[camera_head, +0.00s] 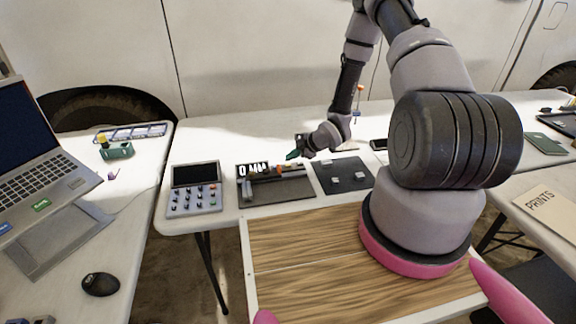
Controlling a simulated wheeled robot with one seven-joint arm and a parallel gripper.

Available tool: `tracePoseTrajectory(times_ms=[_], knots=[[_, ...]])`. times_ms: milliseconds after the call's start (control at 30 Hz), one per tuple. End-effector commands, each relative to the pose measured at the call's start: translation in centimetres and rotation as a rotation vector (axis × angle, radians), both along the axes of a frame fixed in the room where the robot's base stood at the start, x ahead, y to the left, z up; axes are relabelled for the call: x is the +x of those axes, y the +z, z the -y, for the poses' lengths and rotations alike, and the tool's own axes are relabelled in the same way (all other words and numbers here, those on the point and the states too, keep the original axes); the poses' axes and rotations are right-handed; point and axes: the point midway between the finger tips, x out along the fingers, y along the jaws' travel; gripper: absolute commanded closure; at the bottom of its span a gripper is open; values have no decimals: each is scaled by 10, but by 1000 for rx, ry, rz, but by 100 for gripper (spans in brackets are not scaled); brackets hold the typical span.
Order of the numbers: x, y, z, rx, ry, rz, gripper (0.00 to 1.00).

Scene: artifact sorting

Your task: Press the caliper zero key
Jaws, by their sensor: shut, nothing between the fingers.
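A dark caliper station (295,190) lies on the middle table, with white lettering that seems to read "0 MM" (252,169) along its back. A small orange part (279,169) shows beside the lettering. The zero key is too small to tell apart for certain.
A grey panel with a dark screen and several knobs (195,207) stands left of the station. A dark mat with small pale blocks (328,187) lies to its right. A phone-like dark object (379,144) is farther right. A laptop (40,150) and mouse (100,284) are on the left table.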

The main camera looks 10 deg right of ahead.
Motion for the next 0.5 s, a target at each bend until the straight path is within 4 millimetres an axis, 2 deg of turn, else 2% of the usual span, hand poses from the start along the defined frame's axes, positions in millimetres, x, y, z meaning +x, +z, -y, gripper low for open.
tracePoseTrajectory(times_ms=[167, 500], knots=[[0, 2, 0, 0, -1, 1, 100], [1, 34, 0, 1, -1, 2, 100]])
